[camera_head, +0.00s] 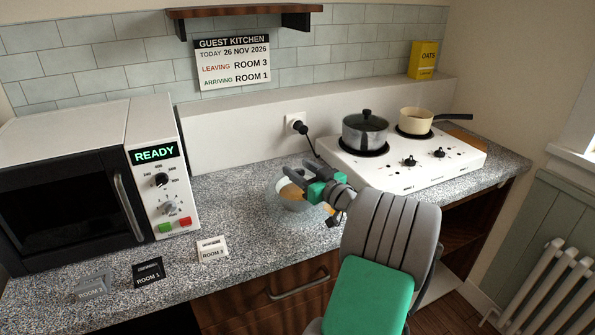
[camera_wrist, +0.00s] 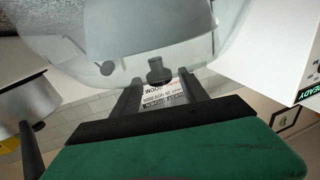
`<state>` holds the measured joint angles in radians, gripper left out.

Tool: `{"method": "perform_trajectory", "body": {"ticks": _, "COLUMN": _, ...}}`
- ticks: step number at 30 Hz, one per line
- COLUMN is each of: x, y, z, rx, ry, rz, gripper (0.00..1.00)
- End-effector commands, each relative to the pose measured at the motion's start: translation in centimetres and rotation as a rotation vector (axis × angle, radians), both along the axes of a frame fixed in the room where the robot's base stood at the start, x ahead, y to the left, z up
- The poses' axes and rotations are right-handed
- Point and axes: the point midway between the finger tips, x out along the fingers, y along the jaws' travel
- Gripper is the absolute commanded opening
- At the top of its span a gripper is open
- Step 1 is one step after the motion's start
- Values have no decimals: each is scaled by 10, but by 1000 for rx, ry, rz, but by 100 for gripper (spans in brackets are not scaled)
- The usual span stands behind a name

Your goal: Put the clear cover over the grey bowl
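The clear cover (camera_head: 276,203) is a see-through dome near the middle of the counter, partly hidden by my gripper. In the wrist view the cover (camera_wrist: 235,25) fills the top, with its grey knob (camera_wrist: 158,72) near my fingertips. A grey rounded shape, apparently the grey bowl (camera_wrist: 140,28), shows through the dome. In the head view the bowl (camera_head: 293,204) appears inside the cover, with tan colour showing. I cannot tell whether the cover's rim touches the counter. My gripper (camera_head: 296,184) is at the cover's top; its fingers (camera_wrist: 159,92) stand apart, with gaps beside the knob.
A microwave (camera_head: 70,190) reading READY stands left. A two-plate hob (camera_head: 400,170) with a lidded pot (camera_head: 365,136) and a cream pan (camera_head: 416,120) stands right. A plugged socket (camera_head: 297,123) is behind.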

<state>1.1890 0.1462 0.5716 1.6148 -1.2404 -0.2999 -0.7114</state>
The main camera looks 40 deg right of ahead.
Motion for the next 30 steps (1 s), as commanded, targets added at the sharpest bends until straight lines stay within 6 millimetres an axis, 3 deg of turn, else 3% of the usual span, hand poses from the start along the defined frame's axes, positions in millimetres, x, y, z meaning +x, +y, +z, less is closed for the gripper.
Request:
{"method": "perform_trajectory", "body": {"ticks": 8, "x": -5, "y": 0, "z": 0, "rx": 0, "ry": 0, "rz": -1, "gripper": 51}}
{"method": "perform_trajectory", "body": {"ticks": 11, "x": -19, "y": 0, "z": -1, "rx": 0, "ry": 0, "rz": -3, "gripper": 51}}
{"method": "perform_trajectory", "body": {"ticks": 19, "x": -94, "y": 4, "z": -2, "rx": 0, "ry": -1, "rz": -6, "gripper": 51}}
{"method": "perform_trajectory", "body": {"ticks": 21, "x": -98, "y": 5, "z": -11, "rx": -8, "ry": -5, "rz": -1, "gripper": 51}}
{"method": "perform_trajectory", "body": {"ticks": 30, "x": -118, "y": 8, "z": -4, "rx": -3, "ry": -1, "rz": 1, "gripper": 51}}
